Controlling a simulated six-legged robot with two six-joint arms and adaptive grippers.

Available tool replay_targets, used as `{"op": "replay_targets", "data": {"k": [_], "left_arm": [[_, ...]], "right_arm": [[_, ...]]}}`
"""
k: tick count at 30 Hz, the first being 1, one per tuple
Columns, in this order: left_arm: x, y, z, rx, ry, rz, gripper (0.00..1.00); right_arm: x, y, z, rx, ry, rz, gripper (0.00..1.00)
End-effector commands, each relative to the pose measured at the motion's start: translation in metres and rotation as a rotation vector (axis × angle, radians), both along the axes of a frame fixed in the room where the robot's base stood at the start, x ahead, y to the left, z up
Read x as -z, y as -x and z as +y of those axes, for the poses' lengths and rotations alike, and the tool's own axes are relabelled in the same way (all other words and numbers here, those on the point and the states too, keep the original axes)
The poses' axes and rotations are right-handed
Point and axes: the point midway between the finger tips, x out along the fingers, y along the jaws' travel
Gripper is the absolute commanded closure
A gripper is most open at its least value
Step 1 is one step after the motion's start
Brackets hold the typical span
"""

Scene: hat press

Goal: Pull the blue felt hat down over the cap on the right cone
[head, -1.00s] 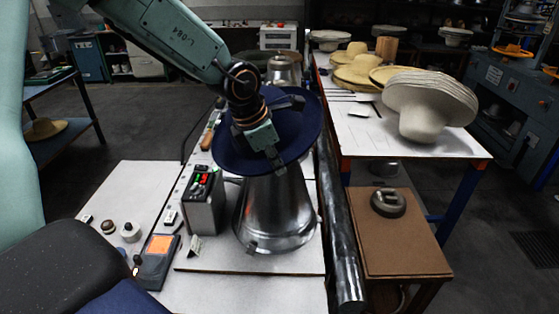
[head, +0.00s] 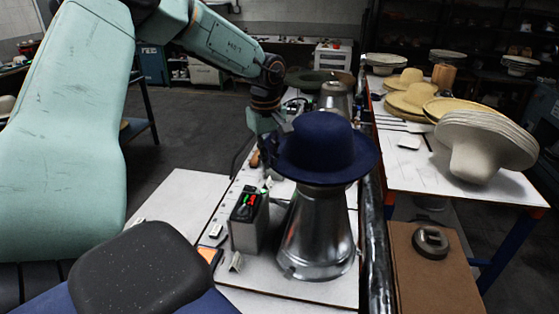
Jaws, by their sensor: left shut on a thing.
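The blue felt hat (head: 322,142) sits crown up and nearly level at the top of the shiny metal right cone (head: 317,235) in the head view. Its wide brim hides the cone's tip, and the cap on the cone is not visible. My left gripper (head: 277,153) is at the left edge of the brim, shut on it, with the fingertips partly hidden by the hat. How far down the hat sits over the cap cannot be told. My right gripper is not in view.
A control box (head: 248,220) with lit displays stands left of the cone. Another metal cone (head: 335,97) is behind the hat. A thick metal pipe (head: 376,250) runs along the right side. A table at right holds stacked pale hats (head: 480,140). A brown stand (head: 420,285) is in front of it.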

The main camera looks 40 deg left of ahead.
Motion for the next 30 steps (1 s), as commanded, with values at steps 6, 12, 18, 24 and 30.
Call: {"op": "replay_targets", "data": {"k": [6, 12, 18, 24, 30], "left_arm": [[0.000, 0.005, 0.000, 0.136, -0.005, 0.027, 1.00], [0.008, 0.006, -0.001, 0.151, -0.005, 0.029, 1.00], [0.025, 0.006, 0.000, 0.150, -0.005, 0.029, 1.00], [0.044, 0.006, -0.001, 0.149, -0.005, 0.028, 1.00], [0.062, 0.005, -0.001, 0.149, -0.005, 0.026, 1.00]], "right_arm": [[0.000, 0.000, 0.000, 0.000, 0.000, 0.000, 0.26], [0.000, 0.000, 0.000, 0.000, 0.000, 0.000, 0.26], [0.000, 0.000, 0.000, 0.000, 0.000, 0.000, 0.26], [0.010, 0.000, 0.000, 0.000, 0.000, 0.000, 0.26], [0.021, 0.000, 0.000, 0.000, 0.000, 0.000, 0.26]]}}
